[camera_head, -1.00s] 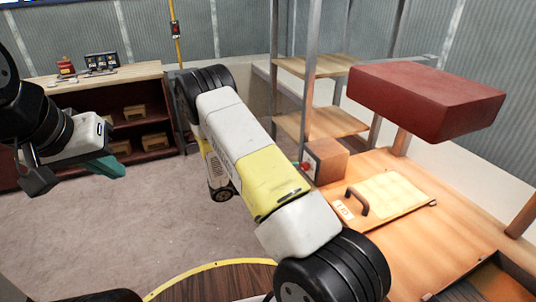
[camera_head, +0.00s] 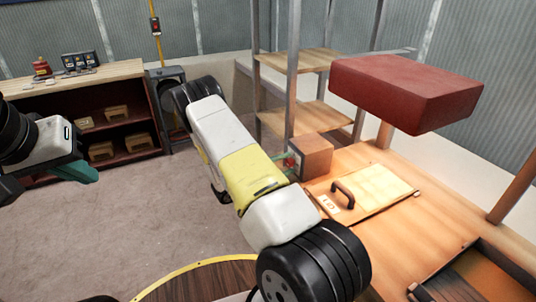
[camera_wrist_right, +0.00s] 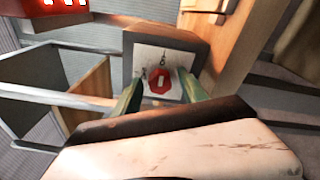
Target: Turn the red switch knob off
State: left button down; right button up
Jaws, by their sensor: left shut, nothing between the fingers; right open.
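The red switch knob (camera_wrist_right: 159,81) sits on a pale plate on the front of a small wooden box (camera_head: 316,156). It has a white bar that stands roughly upright in the right wrist view, with small marks above and to the left; I cannot read them surely. My right gripper (camera_wrist_right: 160,92) is open, its green fingers on either side of the knob; I cannot tell whether they touch it. In the head view my right arm partly hides these fingers (camera_head: 288,162). My left gripper (camera_head: 76,171) is shut and empty at the far left, away from the box.
The box stands on a wooden bench (camera_head: 400,226) beside a hatch panel with a dark handle (camera_head: 343,194). A dark red block (camera_head: 395,92) is above the bench. Metal-framed shelves (camera_head: 305,115) stand behind. A low cabinet (camera_head: 85,75) is at back left, with clear floor before it.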

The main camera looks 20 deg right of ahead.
grip_shut()
jog(key=shift+n, duration=0.3)
jog(key=n, duration=0.4)
jog(key=shift+r, duration=0.1)
jog(key=n, duration=0.4)
jog(key=shift+w+r+g+y, duration=0.1)
jog(key=shift+g+y, duration=0.3)
jog(key=n, duration=0.4)
jog(key=shift+w+g, duration=0.1)
jog(key=shift+g, duration=0.2)
jog(key=shift+n+g, duration=0.3)
jog(key=shift+n, duration=1.7)
jog(key=shift+a, duration=0.1)
